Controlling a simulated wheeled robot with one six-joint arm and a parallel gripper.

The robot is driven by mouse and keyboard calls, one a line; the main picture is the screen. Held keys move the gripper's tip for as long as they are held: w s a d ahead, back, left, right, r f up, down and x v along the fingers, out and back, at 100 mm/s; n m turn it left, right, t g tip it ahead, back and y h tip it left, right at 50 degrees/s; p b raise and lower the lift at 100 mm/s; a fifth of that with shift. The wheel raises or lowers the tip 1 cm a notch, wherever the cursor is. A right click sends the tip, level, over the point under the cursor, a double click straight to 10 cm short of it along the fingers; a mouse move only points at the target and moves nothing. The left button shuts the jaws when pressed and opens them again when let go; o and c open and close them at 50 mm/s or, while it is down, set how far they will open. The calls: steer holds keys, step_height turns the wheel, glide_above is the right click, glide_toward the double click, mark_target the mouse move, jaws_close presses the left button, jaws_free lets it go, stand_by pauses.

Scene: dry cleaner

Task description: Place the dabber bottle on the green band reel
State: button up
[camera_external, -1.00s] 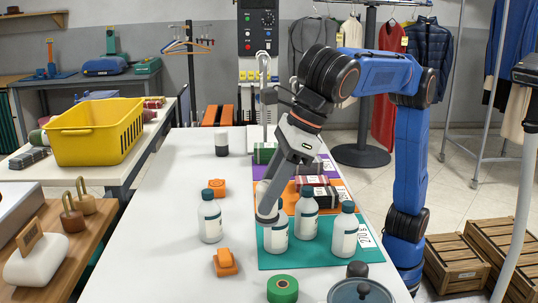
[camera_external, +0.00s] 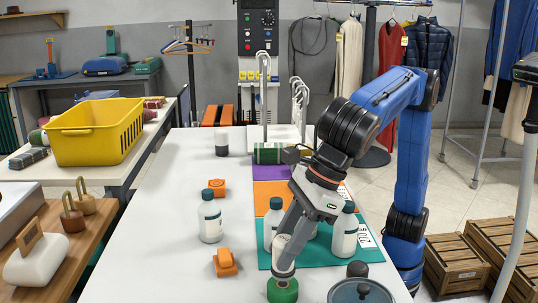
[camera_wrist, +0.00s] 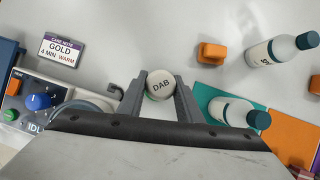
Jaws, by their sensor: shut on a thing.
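The dabber bottle (camera_wrist: 161,86), with a round white top marked DAB, sits between the two fingers of my gripper (camera_wrist: 158,97) in the wrist view. In the external view, my gripper (camera_external: 284,262) points down at the front of the white table, and part of the white dabber bottle (camera_external: 283,243) shows at its fingers. The green band reel (camera_external: 282,291) lies flat right below the gripper. The fingers cover part of its top, so I cannot tell whether the bottle touches it.
Teal-capped bottles stand nearby: one on the bare table (camera_external: 211,218), others on the teal mat (camera_external: 272,262), one mostly behind my gripper. Two orange blocks (camera_external: 225,262) lie left.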

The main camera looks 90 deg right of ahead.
steer(key=shift+f, duration=1.2)
steer(key=shift+f, duration=0.1)
steer(key=o, duration=1.1)
steer(key=v, duration=1.2)
